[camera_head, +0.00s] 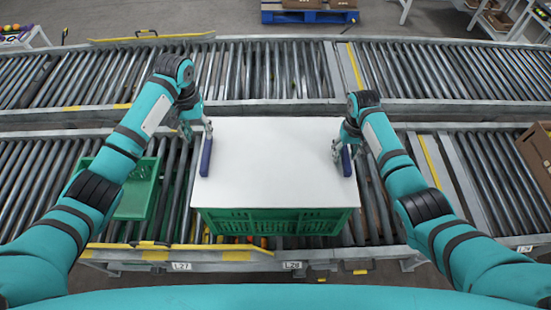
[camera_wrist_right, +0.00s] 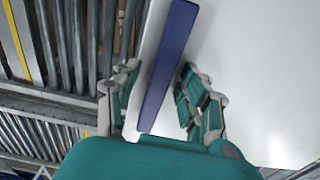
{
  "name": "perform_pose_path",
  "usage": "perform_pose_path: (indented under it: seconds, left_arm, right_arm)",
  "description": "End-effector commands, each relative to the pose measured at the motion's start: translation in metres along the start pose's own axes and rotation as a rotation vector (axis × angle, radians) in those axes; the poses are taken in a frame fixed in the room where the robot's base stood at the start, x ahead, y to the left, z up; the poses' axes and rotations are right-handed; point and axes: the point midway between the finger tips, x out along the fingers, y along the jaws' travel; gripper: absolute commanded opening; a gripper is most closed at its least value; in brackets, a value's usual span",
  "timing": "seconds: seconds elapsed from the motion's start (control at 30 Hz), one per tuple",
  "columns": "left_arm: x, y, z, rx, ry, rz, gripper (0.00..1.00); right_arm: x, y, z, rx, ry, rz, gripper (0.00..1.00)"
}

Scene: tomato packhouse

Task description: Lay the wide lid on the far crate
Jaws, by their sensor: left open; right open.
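The wide lid (camera_head: 275,160) is a white flat panel with a blue handle at each side. It lies over a green crate (camera_head: 280,222) on the near conveyor and hides its inside; only the crate's front wall shows. My left gripper (camera_head: 196,130) is open at the far end of the left blue handle (camera_head: 206,158). My right gripper (camera_head: 343,146) is open at the right blue handle (camera_head: 347,161). In the right wrist view, the handle (camera_wrist_right: 168,60) runs between the parted fingers of my right gripper (camera_wrist_right: 162,95), with gaps on both sides.
A smaller green crate (camera_head: 137,195) stands left of the lid, partly behind my left arm. A far conveyor (camera_head: 265,70) runs behind and its rollers are clear. A cardboard box (camera_head: 537,150) sits at the right edge. A blue pallet (camera_head: 310,16) stands at the back.

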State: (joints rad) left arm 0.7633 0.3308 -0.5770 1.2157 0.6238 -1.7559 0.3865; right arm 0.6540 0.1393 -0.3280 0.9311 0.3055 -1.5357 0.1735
Motion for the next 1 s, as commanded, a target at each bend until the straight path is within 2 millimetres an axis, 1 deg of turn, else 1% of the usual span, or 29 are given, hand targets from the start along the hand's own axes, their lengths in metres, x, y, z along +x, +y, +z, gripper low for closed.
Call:
perform_pose_path:
  seconds: [0.03,0.1,0.27,0.37,0.6,0.7,0.83,1.0]
  left_arm:
    - [-0.007,0.0,-0.001,0.0,0.002,0.001,0.43]
    - [-0.013,0.0,0.0,0.0,0.0,0.0,0.43]
    - [-0.018,0.0,0.0,0.0,0.0,0.0,0.43]
    - [-0.018,0.0,0.0,0.0,-0.001,0.0,0.43]
    - [-0.018,0.0,0.0,0.0,-0.001,0.0,0.43]
    - [-0.018,0.0,0.0,0.0,-0.001,0.0,0.43]
    - [-0.018,0.0,0.0,0.0,-0.001,0.0,0.43]
    - [-0.018,0.0,0.0,0.0,-0.001,0.0,0.43]
  right_arm:
    - [0.0,0.0,0.0,0.0,0.0,0.0,0.43]
    - [0.0,0.0,0.0,0.0,0.0,0.0,0.43]
    - [-0.007,0.0,-0.001,0.0,0.002,0.0,0.43]
    - [-0.022,0.0,-0.002,0.0,0.005,-0.001,0.43]
    - [-0.074,0.0,-0.002,0.0,0.005,0.0,0.43]
    - [-0.092,0.0,-0.001,-0.001,0.003,0.0,0.43]
    - [-0.11,0.0,-0.001,0.0,0.003,-0.001,0.43]
    - [-0.119,0.0,0.0,0.0,0.0,-0.001,0.43]
